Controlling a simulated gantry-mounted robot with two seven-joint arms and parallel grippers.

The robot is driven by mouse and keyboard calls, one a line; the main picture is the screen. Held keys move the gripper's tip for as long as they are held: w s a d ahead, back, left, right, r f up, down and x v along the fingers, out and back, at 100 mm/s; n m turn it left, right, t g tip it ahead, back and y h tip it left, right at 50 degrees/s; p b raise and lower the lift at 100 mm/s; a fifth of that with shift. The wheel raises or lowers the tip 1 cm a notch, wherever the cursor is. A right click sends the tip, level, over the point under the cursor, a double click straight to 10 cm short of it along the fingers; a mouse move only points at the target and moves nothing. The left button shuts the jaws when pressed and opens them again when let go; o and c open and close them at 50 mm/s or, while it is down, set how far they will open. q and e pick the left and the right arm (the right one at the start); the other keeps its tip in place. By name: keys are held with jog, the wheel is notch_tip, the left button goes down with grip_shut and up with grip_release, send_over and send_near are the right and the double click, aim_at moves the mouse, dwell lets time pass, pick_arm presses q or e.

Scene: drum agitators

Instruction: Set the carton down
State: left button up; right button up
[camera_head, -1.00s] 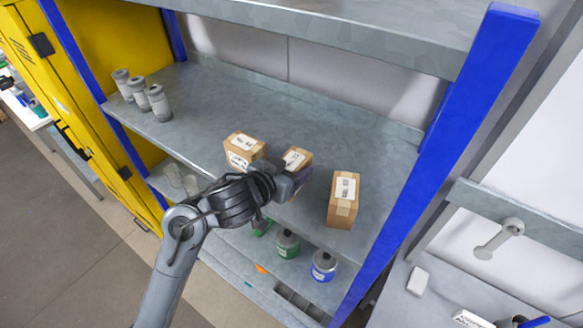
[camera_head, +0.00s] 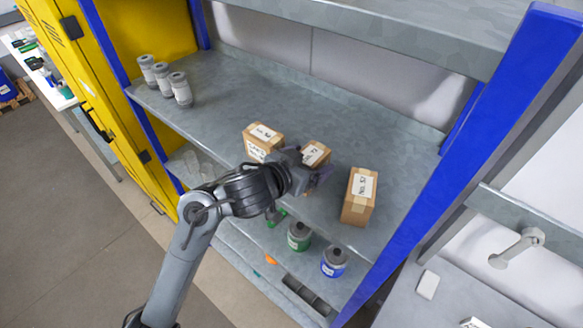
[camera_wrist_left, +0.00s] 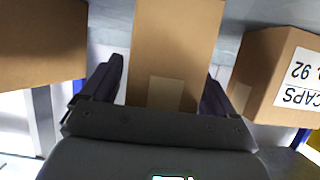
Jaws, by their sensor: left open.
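Three brown cartons with white labels stand on the grey shelf (camera_head: 225,110). The middle carton (camera_head: 316,152) is the one at my left gripper (camera_head: 303,169), which covers its lower front in the head view. In the left wrist view this carton (camera_wrist_left: 175,45) stands between the two dark fingers of my left gripper (camera_wrist_left: 166,75). The fingers are open, one on each side, with a small gap at least on the left. The carton's base is hidden, but it appears to stand on the shelf. My right gripper is not in view.
A left carton (camera_head: 262,142) and a right carton (camera_head: 359,196) stand close on either side. Several grey canisters (camera_head: 163,77) stand at the shelf's left end. Green (camera_head: 299,237) and blue (camera_head: 334,262) containers sit on the level below. A blue post (camera_head: 470,150) bounds the right. The shelf behind the cartons is clear.

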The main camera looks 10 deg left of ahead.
pick_arm(q)
jog(key=p+v, duration=0.4)
jog(key=v, duration=0.7)
jog(key=s+a+f+n+g+y, duration=0.1)
jog(key=s+a+f+n+y, duration=0.2)
jog(key=f, duration=0.4)
jog(key=s+a+f+g+y, duration=0.1)
jog(key=s+a+f+y, duration=0.1)
jog(key=s+a+f, duration=0.35)
jog(key=s+a+f+g+y, duration=0.1)
jog(key=s+a+f+g, duration=0.2)
jog(key=s+f, duration=0.4)
jog(key=s+a+f+n+g+y, duration=0.1)
jog(key=s+a+f+g, duration=0.1)
jog(key=s+f, duration=0.4)
jog(key=s+a, duration=0.1)
jog(key=s, duration=0.2)
jog(key=shift+s+a+f+n+g, duration=0.15)
jog(key=shift+s+f+n+g, duration=0.15)
jog(key=shift+s+f+g, duration=0.1)
